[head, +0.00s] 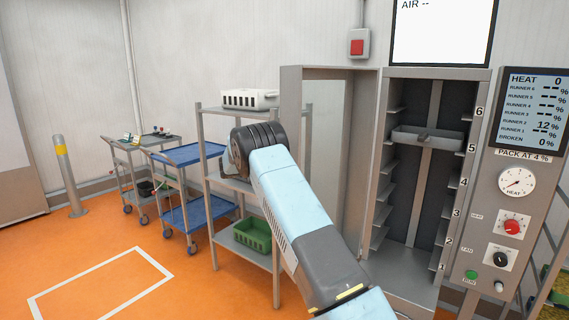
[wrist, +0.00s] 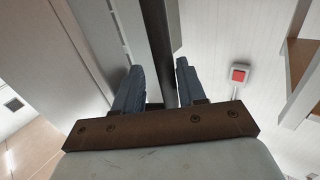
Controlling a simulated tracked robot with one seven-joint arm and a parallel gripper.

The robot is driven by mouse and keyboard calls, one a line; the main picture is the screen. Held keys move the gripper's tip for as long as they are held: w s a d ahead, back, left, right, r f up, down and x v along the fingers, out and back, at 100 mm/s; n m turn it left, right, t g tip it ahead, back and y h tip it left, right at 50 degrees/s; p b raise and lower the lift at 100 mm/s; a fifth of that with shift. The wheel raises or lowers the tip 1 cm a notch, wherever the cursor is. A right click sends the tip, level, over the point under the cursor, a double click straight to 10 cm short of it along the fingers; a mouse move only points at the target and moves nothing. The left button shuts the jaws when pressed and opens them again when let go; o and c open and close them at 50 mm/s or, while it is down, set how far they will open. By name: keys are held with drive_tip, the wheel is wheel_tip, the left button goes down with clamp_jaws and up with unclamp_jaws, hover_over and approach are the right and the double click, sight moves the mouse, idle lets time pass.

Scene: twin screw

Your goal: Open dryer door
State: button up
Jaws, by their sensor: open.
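The dryer (head: 398,75) is a tall grey cabinet with numbered shelf levels, and its inside is exposed in the head view. Its grey-framed door (head: 291,95) stands swung open to the left of the opening, with a pale panel inside the frame. A grey tray (head: 425,140) sits inside near level 5. My gripper (wrist: 158,85) is open in the wrist view. A dark grey upright bar (wrist: 163,45) shows between its two fingers; I cannot tell whether it touches them. In the head view my arm hides the gripper.
A grey shelf rack (head: 208,150) with a white crate (head: 249,99) and a green bin (head: 253,236) stands left of the door. Blue (head: 190,154) and grey carts stand further left. A control panel (head: 505,205) is right of the dryer.

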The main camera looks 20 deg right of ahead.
drive_tip(key=a, duration=1.4)
drive_tip(key=shift+w+f, duration=0.15)
